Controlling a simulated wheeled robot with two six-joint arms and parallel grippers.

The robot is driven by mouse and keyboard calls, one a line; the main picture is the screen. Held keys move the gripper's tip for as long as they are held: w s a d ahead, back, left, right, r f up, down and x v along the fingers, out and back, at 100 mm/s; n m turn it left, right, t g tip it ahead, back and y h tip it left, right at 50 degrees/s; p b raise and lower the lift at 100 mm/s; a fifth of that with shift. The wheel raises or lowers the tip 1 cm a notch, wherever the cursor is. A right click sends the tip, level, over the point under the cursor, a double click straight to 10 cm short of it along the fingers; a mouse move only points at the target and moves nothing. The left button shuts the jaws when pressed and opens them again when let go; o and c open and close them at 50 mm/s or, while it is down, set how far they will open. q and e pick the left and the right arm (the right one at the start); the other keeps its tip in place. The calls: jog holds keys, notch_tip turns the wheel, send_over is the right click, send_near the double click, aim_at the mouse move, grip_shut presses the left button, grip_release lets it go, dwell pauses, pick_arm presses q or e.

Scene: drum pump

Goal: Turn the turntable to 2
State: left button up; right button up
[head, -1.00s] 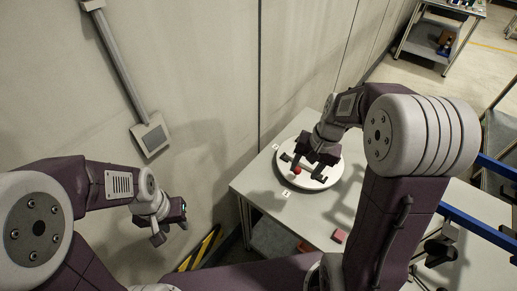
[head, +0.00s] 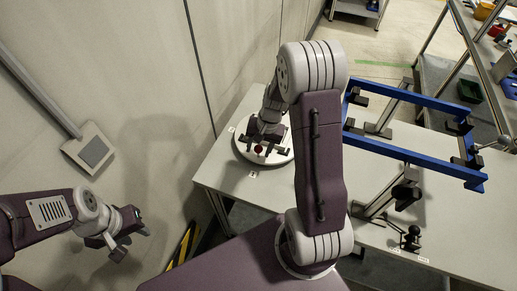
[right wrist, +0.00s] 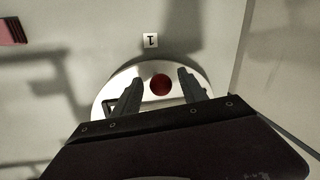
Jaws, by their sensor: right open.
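The turntable is a white disc (head: 243,152) on the grey table, partly hidden by my right arm in the head view. Its near rim also shows in the right wrist view (right wrist: 104,101). A red knob (right wrist: 160,85) stands on the disc and shows small in the head view (head: 259,149). My right gripper (head: 266,150) is over the disc, open, with one finger on either side of the knob and gaps between. A label reading 1 (right wrist: 150,41) lies just beyond the rim from the knob. My left gripper (head: 131,242) is open and empty, away from the table.
Two small white labels lie by the disc, one at the left (head: 231,130) and one in front (head: 252,173). A blue frame (head: 420,146) on posts stands at the table's right. A wall (head: 140,60) rises on the left. A reddish block (right wrist: 12,30) shows in the wrist view.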

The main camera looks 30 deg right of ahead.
jog(key=shift+a+f, duration=0.1)
jog(key=shift+f, duration=0.1)
jog(key=c, duration=0.3)
grip_shut()
jog(key=shift+w, duration=0.1)
dwell(0.9)
